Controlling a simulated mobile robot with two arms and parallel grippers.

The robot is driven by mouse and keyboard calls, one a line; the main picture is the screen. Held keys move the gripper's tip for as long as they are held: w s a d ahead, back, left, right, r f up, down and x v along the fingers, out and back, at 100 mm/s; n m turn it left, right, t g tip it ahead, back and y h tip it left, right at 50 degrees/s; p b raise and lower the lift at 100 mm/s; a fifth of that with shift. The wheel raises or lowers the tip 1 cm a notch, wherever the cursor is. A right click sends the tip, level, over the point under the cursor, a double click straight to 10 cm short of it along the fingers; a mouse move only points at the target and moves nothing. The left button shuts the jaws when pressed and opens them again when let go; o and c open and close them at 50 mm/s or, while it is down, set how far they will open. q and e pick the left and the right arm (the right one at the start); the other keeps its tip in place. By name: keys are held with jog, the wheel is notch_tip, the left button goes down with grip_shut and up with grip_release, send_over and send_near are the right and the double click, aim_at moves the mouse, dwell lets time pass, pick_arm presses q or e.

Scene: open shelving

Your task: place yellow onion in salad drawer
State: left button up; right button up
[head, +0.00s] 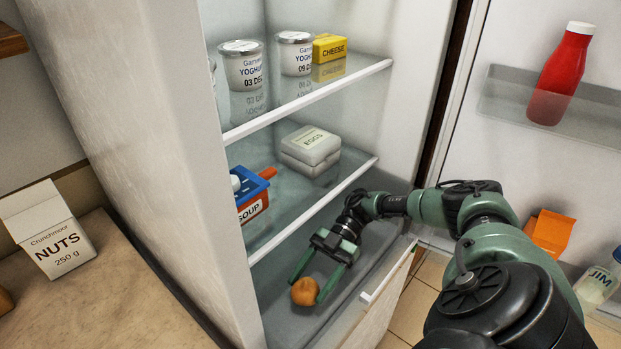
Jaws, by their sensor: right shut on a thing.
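The yellow onion (305,292) is round and orange-brown. My right gripper (307,287) reaches down from the right with its green fingers on either side of the onion, shut on it. The onion and fingertips are inside the salad drawer (388,270), the grey bin at the bottom of the fridge, with its white front pulled out. I cannot tell whether the onion touches the drawer's floor. My left gripper is not in view.
Glass shelves above hold yoghurt pots (243,68), cheese (329,48), an egg box (311,147) and a soup carton (252,195). The open door at right holds a red bottle (562,70), an orange carton (551,232) and a jar (596,287). A nuts carton (52,238) stands on the left counter.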

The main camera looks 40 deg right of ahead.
jog(key=o, duration=1.5)
jog(key=shift+c, duration=0.2)
jog(key=shift+r+p, duration=0.75)
jog(key=shift+r, duration=0.05)
jog(key=b+v, duration=0.1)
jog(key=v, duration=0.1)
jog(key=b+v, duration=0.1)
jog(key=v, duration=0.1)
jog(key=b+v, duration=0.1)
jog(key=v, duration=0.1)
jog(key=shift+w+d+f, duration=0.1)
jog(key=shift+d+f, duration=0.15)
jog(key=shift+d, duration=0.1)
jog(key=shift+d+r, duration=0.3)
